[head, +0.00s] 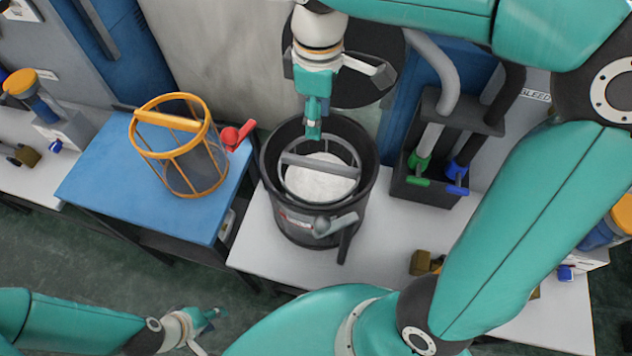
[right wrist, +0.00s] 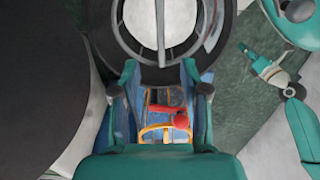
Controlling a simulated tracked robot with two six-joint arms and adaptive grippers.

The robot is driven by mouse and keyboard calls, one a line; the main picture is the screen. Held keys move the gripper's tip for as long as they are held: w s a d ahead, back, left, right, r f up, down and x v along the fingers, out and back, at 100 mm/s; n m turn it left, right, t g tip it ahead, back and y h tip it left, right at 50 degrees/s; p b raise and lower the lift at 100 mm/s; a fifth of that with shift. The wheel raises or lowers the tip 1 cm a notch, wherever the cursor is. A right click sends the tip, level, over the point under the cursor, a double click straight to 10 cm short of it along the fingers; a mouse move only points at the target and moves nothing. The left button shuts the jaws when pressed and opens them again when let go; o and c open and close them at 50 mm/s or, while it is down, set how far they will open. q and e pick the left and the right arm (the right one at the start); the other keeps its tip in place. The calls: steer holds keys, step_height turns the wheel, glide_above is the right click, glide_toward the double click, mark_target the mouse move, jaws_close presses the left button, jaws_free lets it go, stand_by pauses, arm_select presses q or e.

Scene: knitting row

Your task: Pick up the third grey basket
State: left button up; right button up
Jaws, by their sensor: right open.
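A grey basket (head: 320,178) with a flat crossbar handle (head: 322,165) and whitish contents sits in a dark round pot (head: 372,172) in the head view. My right gripper (head: 313,130) points down over the far rim side of this basket. In the right wrist view the open fingers (right wrist: 160,90) are wide apart with nothing between them, and the basket's ring and bar (right wrist: 160,25) show beyond them at the top. I cannot tell which basket counts as third. My left gripper (head: 212,318) is low at the left, away from the basket; its jaw opening is unclear.
An orange basket (head: 168,122) stands on a blue table (head: 105,170) to the left, beside a red-handled part (head: 237,135). A dark holder (head: 425,185) with green and blue handles stands right of the pot. The white table (head: 262,252) has bare room in front.

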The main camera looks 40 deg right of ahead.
glide_toward(319, 162)
steer(key=f, duration=0.5)
steer(key=shift+w+f+b, duration=0.15)
steer(key=shift+w+b, duration=0.1)
steer(key=shift+b, duration=0.1)
steer(key=shift+s+d+f, duration=0.1)
steer(key=shift+s+f, duration=0.05)
steer(key=shift+f, duration=1.2)
steer(key=shift+s+f, duration=0.1)
steer(key=shift+f, duration=1.25)
jaws_close()
